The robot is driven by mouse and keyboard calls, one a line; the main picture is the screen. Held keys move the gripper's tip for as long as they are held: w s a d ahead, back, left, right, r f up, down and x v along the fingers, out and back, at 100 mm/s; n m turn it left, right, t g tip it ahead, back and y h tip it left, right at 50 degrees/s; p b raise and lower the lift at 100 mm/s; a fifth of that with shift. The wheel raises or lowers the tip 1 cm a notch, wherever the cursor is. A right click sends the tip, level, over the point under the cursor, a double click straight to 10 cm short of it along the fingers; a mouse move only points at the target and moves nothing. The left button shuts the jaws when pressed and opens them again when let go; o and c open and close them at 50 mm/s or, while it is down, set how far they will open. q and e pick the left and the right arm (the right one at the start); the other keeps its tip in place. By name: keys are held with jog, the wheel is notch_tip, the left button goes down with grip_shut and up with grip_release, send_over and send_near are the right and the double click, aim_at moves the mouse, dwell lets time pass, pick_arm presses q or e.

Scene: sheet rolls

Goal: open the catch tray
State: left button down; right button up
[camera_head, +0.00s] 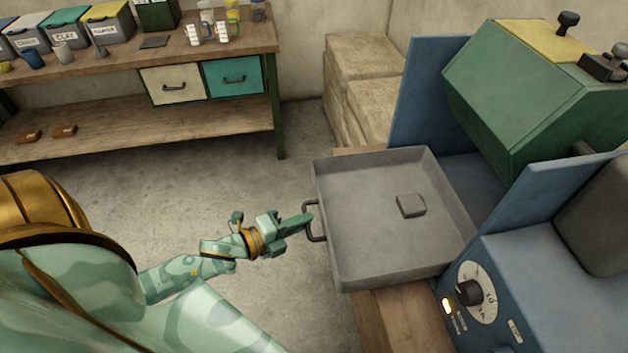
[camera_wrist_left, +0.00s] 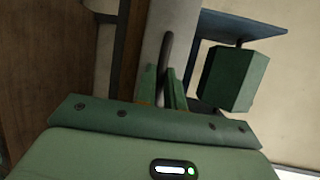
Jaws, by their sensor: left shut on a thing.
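The grey catch tray (camera_head: 365,215) sticks out from between the blue side panels of the machine, over a wooden bench. A small grey block (camera_head: 410,205) lies in it. The tray's dark handle (camera_head: 318,238) is on its left side. My left gripper (camera_head: 307,221) is at this handle and shut on it. In the left wrist view, the two green fingers (camera_wrist_left: 164,92) close around the dark handle bar (camera_wrist_left: 166,52), with the grey tray wall behind it. My right gripper is in neither view.
The machine has a green housing (camera_head: 530,90) above the tray and a dial (camera_head: 470,293) at the front right. A wooden workbench (camera_head: 130,70) with bins and drawers stands at the back left. Pale blocks (camera_head: 365,75) are stacked behind the tray. The floor left of the tray is clear.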

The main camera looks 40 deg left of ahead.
pick_arm(q)
jog(key=shift+s+a, duration=0.1)
dwell(0.3)
jog(key=c, duration=1.5)
grip_release()
jog(key=p+v, duration=0.2)
jog(key=v, duration=1.4)
jog(key=shift+s, duration=0.15)
jog(key=shift+a, duration=0.1)
